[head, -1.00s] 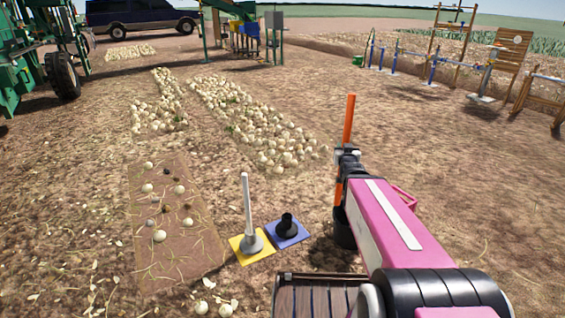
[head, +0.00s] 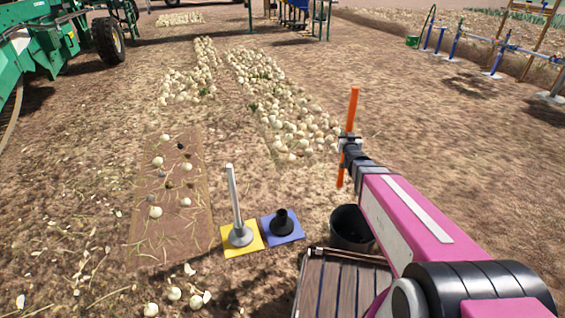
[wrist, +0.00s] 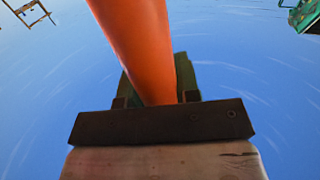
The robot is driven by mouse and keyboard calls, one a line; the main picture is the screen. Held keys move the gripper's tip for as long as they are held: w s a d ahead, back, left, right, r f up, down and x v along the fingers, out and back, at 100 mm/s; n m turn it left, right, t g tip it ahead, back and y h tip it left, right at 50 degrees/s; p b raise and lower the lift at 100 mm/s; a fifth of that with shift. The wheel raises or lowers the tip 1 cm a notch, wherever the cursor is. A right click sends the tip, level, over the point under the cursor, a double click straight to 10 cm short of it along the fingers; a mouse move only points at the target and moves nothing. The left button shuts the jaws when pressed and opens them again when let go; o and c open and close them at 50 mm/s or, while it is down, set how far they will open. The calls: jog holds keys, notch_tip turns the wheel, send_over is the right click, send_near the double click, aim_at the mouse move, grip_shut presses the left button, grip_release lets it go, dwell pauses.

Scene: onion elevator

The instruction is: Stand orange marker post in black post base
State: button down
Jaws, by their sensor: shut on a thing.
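The orange marker post (head: 352,110) is upright with a slight tilt in the head view. My gripper (head: 349,143) is shut on it near its middle, and the post's lower end hangs free in the air. The wrist view shows the post (wrist: 140,45) between the jaws of my gripper (wrist: 155,103). The black post base (head: 282,219) is a flanged socket standing on a blue square mat (head: 293,235). The base is to the lower left of the post in the picture, and the two are apart.
A grey post in a grey base (head: 240,234) stands on a yellow mat (head: 228,250) left of the black base. A black bucket (head: 350,228) stands to its right, beside a slatted wooden surface (head: 340,285). Onion piles (head: 290,115) lie beyond.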

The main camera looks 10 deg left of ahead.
jog(key=a+f+n+g+y, duration=0.1)
jog(key=a+f+y, duration=0.1)
jog(key=a+f, duration=0.6)
jog(key=a+f+n+g+y, duration=0.15)
jog(key=a+f, duration=0.35)
jog(key=a, duration=0.7)
jog(key=a+f+n+y, duration=0.2)
jog(key=a+f, duration=0.4)
jog(key=a, duration=0.3)
notch_tip(320, 180, down, 16)
jog(key=shift+w+a+r, duration=0.2)
jog(key=shift+w, duration=0.05)
jog(key=shift+m, duration=0.25)
jog(key=c, duration=0.8)
grip_release()
jog(key=shift+o, duration=0.2)
jog(key=shift+f, duration=0.1)
